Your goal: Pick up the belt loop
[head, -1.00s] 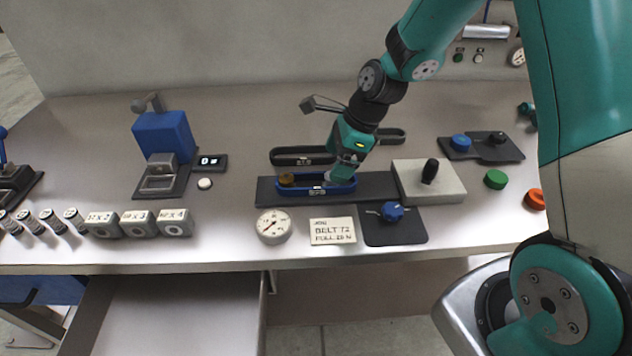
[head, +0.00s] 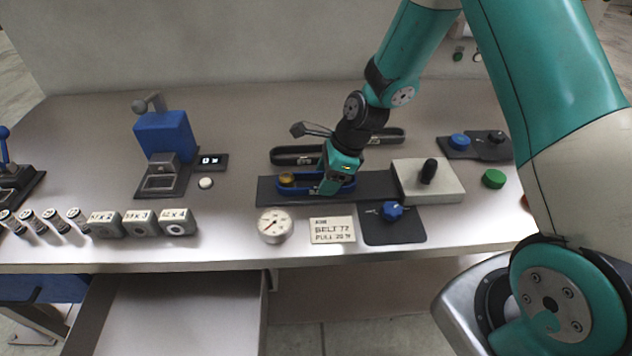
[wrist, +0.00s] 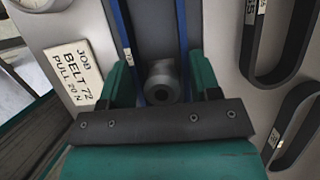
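The blue belt loop (head: 340,189) lies at the front of the dark rig plate (head: 378,187), with a brass-coloured pulley (head: 287,180) inside its left end. My gripper (head: 329,188) is down at its right part. In the wrist view my gripper (wrist: 160,85) has its two green fingers apart, one outside each strand of the blue loop (wrist: 182,30). A grey round post (wrist: 160,82) stands between the strands. The strands look straight, and any contact with the fingers is hard to make out. Two black belt loops (head: 290,156) (head: 392,135) lie behind.
A grey block with a black knob (head: 428,172) stands right of the rig. In front are a dial gauge (head: 275,226), a job card reading BELT 72 (head: 332,230) and a blue knob (head: 392,211). Grey weights (head: 140,223) stand at left. An open drawer (head: 165,315) juts out below.

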